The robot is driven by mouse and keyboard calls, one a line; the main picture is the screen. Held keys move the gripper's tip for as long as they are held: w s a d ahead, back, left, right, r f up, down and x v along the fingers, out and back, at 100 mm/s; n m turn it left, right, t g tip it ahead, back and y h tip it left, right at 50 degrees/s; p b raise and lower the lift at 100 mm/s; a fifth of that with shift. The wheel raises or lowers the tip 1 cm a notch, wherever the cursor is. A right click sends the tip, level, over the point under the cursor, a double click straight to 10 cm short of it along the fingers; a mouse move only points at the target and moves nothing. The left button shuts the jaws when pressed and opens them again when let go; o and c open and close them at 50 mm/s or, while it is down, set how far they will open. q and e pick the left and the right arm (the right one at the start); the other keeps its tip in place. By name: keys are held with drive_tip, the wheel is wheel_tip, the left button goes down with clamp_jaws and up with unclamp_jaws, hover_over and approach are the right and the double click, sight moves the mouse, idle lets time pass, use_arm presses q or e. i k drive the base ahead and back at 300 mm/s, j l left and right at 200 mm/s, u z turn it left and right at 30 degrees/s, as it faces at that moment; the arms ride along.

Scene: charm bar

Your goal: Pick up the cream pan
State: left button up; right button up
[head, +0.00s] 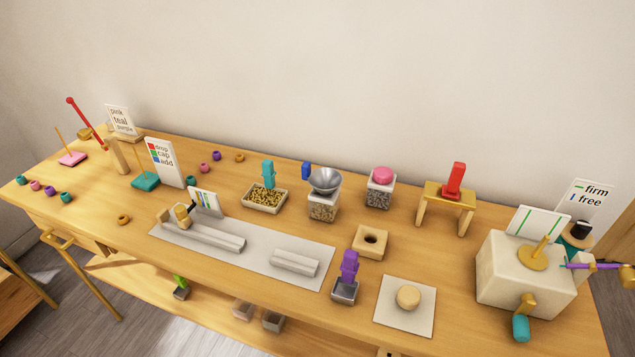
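No object is plainly marked as the cream pan. A shallow cream tray (249,205) filled with small golden pieces stands at mid table, with a teal block-shaped handle (268,174) upright in it. A round cream disc (408,297) lies on a pale square mat (393,325) near the front edge. A silver bowl (325,181) sits on a clear jar of pieces (322,209). I cannot tell which of these is the pan. Neither of my grippers can be made out in the head view.
A jar with a pink top (383,174), a gold stand with a red block (453,180) and a cream box with a crank (508,281) stand to the right. A grey mat (260,267) holds pale bars. Several coloured beads lie at left.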

sight(267, 197)
drive_tip(key=i+j+z, duration=0.15)
drive_tip(key=j+z, duration=0.15)
drive_tip(key=j, duration=0.35)
drive_tip(key=i+j+z, duration=0.1)
drive_tip(key=j+z, duration=0.2)
drive_tip(key=j, duration=0.4)
